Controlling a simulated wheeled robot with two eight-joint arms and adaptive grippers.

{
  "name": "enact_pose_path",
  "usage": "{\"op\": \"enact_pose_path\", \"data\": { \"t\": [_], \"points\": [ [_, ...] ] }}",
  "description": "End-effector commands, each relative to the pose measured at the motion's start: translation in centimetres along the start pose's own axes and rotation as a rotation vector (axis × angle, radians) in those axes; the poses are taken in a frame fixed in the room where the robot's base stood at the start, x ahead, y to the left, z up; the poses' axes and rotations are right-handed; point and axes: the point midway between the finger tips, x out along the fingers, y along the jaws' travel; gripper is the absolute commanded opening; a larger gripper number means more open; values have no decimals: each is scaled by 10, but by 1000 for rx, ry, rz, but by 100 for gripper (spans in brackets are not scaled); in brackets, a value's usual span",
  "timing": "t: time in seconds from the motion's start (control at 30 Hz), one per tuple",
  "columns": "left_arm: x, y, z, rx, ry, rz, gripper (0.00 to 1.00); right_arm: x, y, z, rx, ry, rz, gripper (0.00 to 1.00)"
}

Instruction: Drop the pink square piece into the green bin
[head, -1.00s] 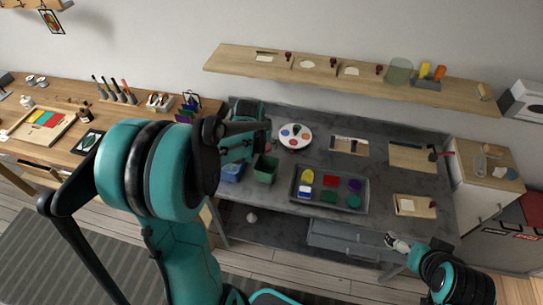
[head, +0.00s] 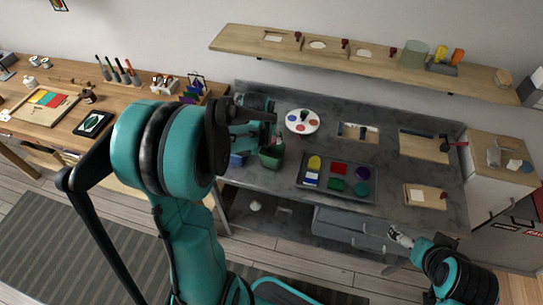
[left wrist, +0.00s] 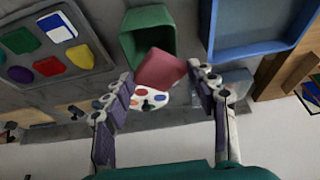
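The pink square piece (left wrist: 160,70) sits between the two fingertips of my left gripper (left wrist: 160,74) in the left wrist view. The fingertips touch its opposite sides, and it is tilted. The green bin (left wrist: 150,19) is directly beyond the piece, and the piece overlaps its rim in that view. In the head view the green bin (head: 270,157) stands on the grey worktop, partly covered by my left arm; the pink piece cannot be made out there. My right gripper (head: 399,237) is at the worktop's front right, away from the bin; its fingers are too small to read.
A blue bin (left wrist: 255,50) stands beside the green one. A dark tray of coloured pieces (head: 297,183) lies to the right in the head view, with a paint palette (head: 313,121) behind. A wooden shelf (head: 235,40) runs along the wall above.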

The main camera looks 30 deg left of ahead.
Motion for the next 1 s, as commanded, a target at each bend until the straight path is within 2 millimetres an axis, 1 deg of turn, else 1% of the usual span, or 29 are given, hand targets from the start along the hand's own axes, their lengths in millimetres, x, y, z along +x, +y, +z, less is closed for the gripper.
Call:
{"op": "enact_pose_path", "data": {
  "t": [0.03, 0.07, 0.1, 0.4, 0.53, 0.67, 0.9, 1.0],
  "points": [
    [0, 0, 0, 0, 0, 0, 70, 0, 0, 0, 0, 0, 0, 98],
    [0, 0, 0, 0, 0, 0, 78, 0, 0, 0, 0, 0, 0, 98],
    [0, 0, 0, 0, 0, 0, 81, 0, 0, 0, 0, 0, 0, 98],
    [-1, 0, 0, 0, 0, 0, 81, 0, 0, 0, 0, 0, 0, 98],
    [-10, 0, 0, 0, 0, 0, 81, 0, 0, 0, 0, 0, 0, 98],
    [-31, 0, 0, 0, 0, 0, 81, 0, 0, 0, 0, 0, 0, 98],
    [-82, 0, 0, -1, 0, 0, 81, 0, 0, 0, 0, 0, 0, 98],
    [-99, 0, 0, -1, 0, 0, 81, 0, 0, 0, 0, 0, 0, 98]
  ]
}}
